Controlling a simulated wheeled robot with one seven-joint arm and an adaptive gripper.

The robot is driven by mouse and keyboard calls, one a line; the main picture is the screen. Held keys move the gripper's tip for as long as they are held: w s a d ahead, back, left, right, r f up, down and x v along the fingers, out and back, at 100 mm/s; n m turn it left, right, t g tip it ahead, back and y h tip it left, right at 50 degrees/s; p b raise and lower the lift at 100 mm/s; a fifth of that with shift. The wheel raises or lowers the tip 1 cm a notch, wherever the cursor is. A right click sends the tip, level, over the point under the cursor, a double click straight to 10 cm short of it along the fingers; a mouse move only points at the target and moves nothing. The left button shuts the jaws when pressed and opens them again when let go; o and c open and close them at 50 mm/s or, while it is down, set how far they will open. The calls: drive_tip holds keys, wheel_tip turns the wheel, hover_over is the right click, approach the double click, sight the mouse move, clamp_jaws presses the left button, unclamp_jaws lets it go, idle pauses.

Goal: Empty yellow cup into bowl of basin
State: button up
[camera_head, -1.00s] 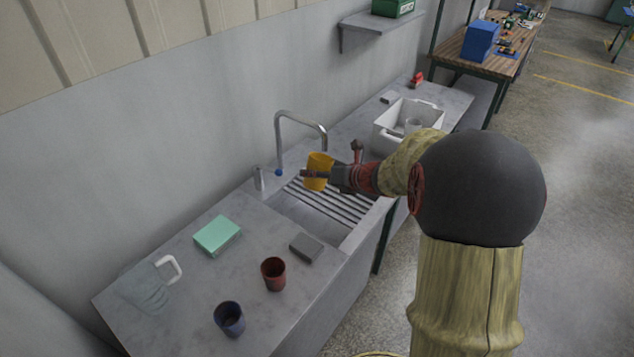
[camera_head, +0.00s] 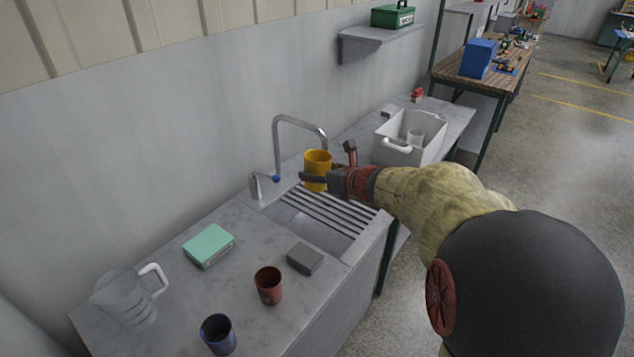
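The yellow cup (camera_head: 318,160) is held upright, or nearly so, above the back part of the sink. My gripper (camera_head: 315,178) reaches in from the right and is shut on the cup, with a dark finger showing across its front. The basin (camera_head: 310,238) is set in the grey counter, and its bowl shows at the front left. A slatted drainer rack (camera_head: 335,215) covers the back right part of the basin. The cup appears to be over or near the rack's far end, close to the faucet (camera_head: 298,122). The cup's inside contents cannot be seen.
A red cup (camera_head: 268,286), a blue cup (camera_head: 218,334), a grey block (camera_head: 305,258), a teal box (camera_head: 209,245) and a clear pitcher (camera_head: 128,298) stand on the counter's left part.

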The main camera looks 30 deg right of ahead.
drive_tip(key=shift+r+n+h+b, duration=0.3)
drive_tip(key=shift+n+b, duration=0.1)
drive_tip(key=shift+b, duration=1.25)
drive_tip(key=shift+w+r+n, duration=0.2)
drive_tip(key=shift+r+n, duration=0.1)
drive_tip(key=a+f+n+y+p, duration=0.1)
drive_tip(key=a+f, duration=0.3)
drive_tip(key=a, duration=0.3)
drive_tip(key=w+a+f+n+y+p, duration=0.1)
drive_tip(key=a+f+y+p, duration=0.1)
drive_tip(key=a+f, duration=0.3)
drive_tip(key=w+a+f+n+y+p, duration=0.1)
drive_tip(key=a+f, duration=0.3)
drive_tip(key=a, duration=0.5)
drive_tip(key=shift+w+a+f+p, duration=0.25)
drive_tip(key=shift+a+f+p, duration=0.1)
drive_tip(key=shift+p, duration=0.35)
drive_tip(key=shift+d, duration=0.15)
